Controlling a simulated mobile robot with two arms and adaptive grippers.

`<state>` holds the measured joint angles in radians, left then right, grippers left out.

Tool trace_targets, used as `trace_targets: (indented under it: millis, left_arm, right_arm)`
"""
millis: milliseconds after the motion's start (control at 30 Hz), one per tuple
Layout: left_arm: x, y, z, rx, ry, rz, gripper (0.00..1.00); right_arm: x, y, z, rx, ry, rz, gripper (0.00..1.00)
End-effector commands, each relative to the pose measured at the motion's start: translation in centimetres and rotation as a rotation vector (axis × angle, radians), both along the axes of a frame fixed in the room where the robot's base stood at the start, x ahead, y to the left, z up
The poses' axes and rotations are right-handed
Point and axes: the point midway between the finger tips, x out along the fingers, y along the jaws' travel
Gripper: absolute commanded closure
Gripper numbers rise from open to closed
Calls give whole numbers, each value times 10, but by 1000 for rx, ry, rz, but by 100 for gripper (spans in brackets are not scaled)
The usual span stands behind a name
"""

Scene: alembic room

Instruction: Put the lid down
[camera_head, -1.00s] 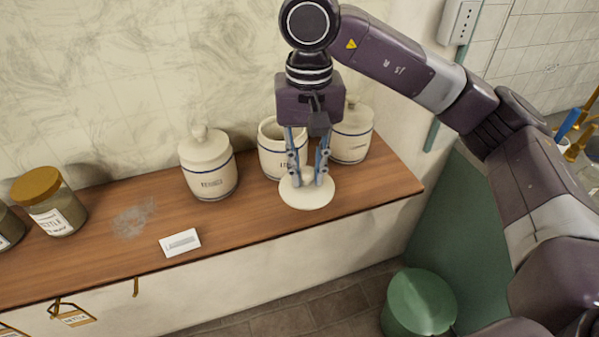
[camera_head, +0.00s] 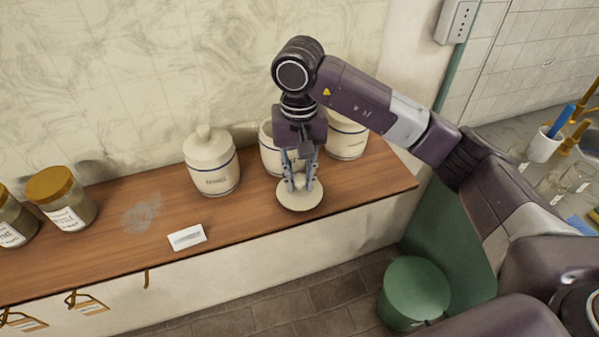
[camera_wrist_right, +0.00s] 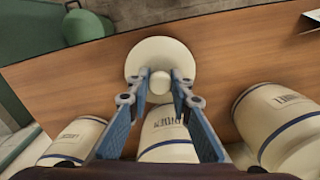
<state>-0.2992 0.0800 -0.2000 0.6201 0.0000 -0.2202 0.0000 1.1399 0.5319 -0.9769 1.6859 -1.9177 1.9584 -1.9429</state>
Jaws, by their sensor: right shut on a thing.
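The lid (camera_head: 299,202) is a round cream disc with a knob, low over or on the wooden shelf near its front edge; I cannot tell whether it touches. My right gripper (camera_head: 301,186) points down with its fingers shut on the knob. In the right wrist view the lid (camera_wrist_right: 160,52) shows beyond the fingertips (camera_wrist_right: 159,86), with the knob between them. The cream jar (camera_head: 270,155) just behind the gripper is partly hidden, as is its top; it also shows in the wrist view (camera_wrist_right: 167,128). My left gripper is not in view.
A lidded jar (camera_head: 212,166) stands left and another jar (camera_head: 345,140) behind right on the wooden shelf (camera_head: 240,222). A white card (camera_head: 187,237) lies in front, with brown-lidded glass jars (camera_head: 66,205) far left. A green bin (camera_head: 413,293) stands on the floor.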

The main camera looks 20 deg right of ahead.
Motion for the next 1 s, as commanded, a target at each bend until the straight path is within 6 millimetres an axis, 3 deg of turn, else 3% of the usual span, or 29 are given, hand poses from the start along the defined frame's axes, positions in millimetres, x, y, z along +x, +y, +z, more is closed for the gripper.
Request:
trace_targets:
  millis: [367,400,533,933,1000]
  left_arm:
    - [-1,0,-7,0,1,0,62]
    - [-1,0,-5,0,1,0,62]
    - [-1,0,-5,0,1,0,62]
    - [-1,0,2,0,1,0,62]
    - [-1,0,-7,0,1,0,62]
  right_arm:
    - [0,0,-5,1,0,1,100]
    - [0,0,-4,1,0,1,77]
    - [0,0,-4,1,1,1,63]
    - [0,0,2,1,1,1,63]
    - [1,1,6,2,-4,1,63]
